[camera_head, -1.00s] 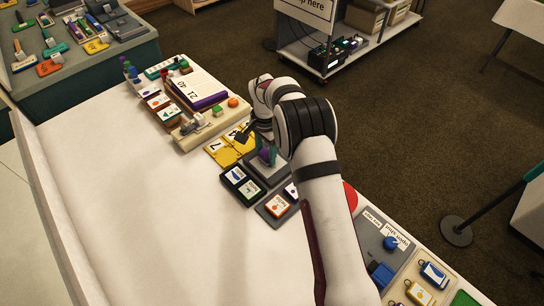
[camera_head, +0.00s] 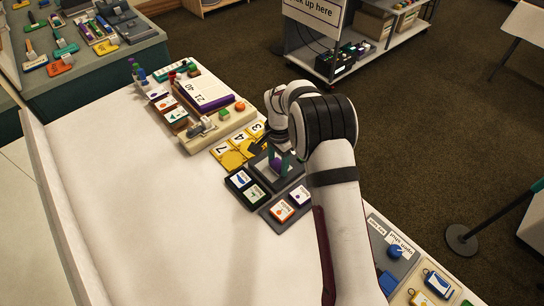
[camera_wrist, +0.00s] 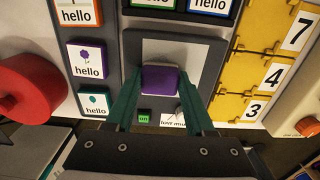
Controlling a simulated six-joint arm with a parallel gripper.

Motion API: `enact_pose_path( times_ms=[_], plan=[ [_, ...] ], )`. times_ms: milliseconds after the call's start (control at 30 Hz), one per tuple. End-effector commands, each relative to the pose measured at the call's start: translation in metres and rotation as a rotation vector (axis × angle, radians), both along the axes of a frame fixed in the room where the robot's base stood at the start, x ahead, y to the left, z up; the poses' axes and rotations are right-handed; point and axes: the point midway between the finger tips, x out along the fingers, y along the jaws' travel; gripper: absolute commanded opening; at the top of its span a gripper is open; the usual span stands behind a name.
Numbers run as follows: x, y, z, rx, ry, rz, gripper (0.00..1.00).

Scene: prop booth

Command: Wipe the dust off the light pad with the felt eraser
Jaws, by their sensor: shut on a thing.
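The felt eraser (camera_wrist: 160,79) is a purple block between the green fingers of my gripper (camera_wrist: 160,84) in the wrist view. My gripper is shut on it. The light pad (camera_wrist: 160,52) is a grey panel in a dark frame, and the eraser is over its middle; I cannot tell if they touch. A paler strip runs along the pad's far and right edges. A green "on" button (camera_wrist: 144,116) and a small label sit at its near edge. In the head view the gripper (camera_head: 274,163) and purple eraser are over the pad (camera_head: 291,178), partly hidden by my arm.
"Hello" picture tiles (camera_wrist: 87,62) stand left of the pad, and yellow number cards (camera_wrist: 273,74) stand right. A red round thing (camera_wrist: 30,90) is at the far left of the wrist view.

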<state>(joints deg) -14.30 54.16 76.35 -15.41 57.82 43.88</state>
Motion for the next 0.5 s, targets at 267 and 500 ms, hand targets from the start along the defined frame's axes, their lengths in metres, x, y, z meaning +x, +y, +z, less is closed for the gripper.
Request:
enact_pose_path(
  times_ms=[267,500],
  plan=[
    [-0.018,-0.018,0.000,-0.001,0.002,0.000,0.02],
    [-0.010,-0.005,-0.001,-0.001,0.001,0.002,0.02]
  ],
)
